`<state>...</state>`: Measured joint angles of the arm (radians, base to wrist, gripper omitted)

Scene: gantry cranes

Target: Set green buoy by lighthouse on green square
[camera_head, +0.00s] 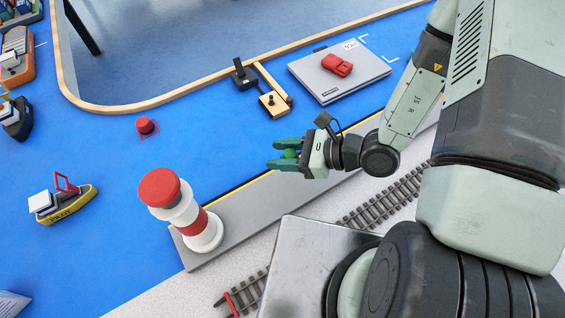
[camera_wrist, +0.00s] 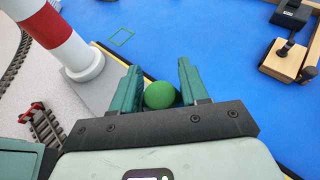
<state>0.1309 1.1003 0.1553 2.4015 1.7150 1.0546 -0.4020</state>
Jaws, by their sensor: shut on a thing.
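My gripper (camera_head: 273,156) is shut on the green buoy (camera_head: 290,154), which sits between its green fingers. In the wrist view the buoy (camera_wrist: 160,95) shows as a round green top between the fingertips (camera_wrist: 158,72); its lower part is hidden. The gripper is over the grey quay strip with the yellow edge, to the right of the lighthouse. The red and white lighthouse (camera_head: 200,234) stands upright on the end of the quay; its base also shows in the wrist view (camera_wrist: 88,65). The green square outline (camera_wrist: 122,37) lies empty on the blue surface, ahead of the gripper and right of the lighthouse.
A red buoy (camera_head: 146,125) stands in a red square on the blue. A yellow pilot boat (camera_head: 68,206) is at left. A wooden piece with black parts (camera_head: 272,104) and a grey platform (camera_head: 322,82) with a red car lie beyond.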

